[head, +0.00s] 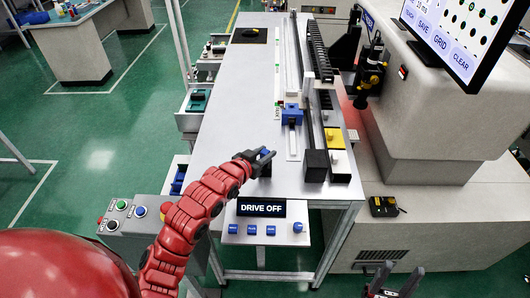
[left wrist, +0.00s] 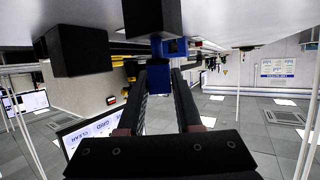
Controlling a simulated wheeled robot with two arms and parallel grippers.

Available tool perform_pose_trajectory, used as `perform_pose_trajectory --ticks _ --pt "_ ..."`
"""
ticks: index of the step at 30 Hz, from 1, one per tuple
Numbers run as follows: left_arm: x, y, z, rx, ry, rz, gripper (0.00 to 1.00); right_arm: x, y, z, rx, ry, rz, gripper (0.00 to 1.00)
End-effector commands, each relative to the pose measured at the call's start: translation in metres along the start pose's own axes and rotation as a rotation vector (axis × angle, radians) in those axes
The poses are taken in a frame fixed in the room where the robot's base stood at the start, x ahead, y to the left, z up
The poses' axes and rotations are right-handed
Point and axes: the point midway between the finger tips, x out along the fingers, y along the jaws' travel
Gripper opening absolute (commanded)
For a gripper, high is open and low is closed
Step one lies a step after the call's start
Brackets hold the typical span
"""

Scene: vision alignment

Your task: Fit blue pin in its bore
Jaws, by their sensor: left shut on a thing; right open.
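My left gripper (head: 266,157) is at the front of the grey table, its red arm coming from lower left. It is shut on the blue pin (head: 265,152), of which little shows in the head view. In the left wrist view the blue pin (left wrist: 158,78) sits between the fingertips (left wrist: 159,85), just below a black block in the picture; I cannot tell whether they touch. A blue block (head: 292,113) stands on the table further back and right of the gripper. No bore can be made out. My right gripper (head: 390,284) is open and empty at the bottom edge.
Black blocks (head: 316,166) and a yellow-topped block (head: 334,138) stand right of the left gripper, beside a long rail (head: 312,60). A "DRIVE OFF" sign (head: 262,208) and blue knobs are at the front. The table's left middle (head: 235,110) is clear. A large machine (head: 430,110) stands right.

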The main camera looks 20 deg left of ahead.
Motion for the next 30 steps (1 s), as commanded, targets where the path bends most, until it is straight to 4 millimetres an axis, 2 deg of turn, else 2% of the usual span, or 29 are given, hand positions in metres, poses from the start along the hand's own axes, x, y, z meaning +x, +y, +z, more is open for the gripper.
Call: perform_pose_trajectory --ticks 15,30 --pt "0.005 0.000 0.013 0.000 0.000 0.000 0.00 -0.010 -0.001 0.002 0.000 0.000 0.000 0.53" --pt "-0.001 0.000 -0.003 0.000 0.000 0.000 0.00 -0.001 0.000 0.000 0.000 0.000 0.000 0.53"
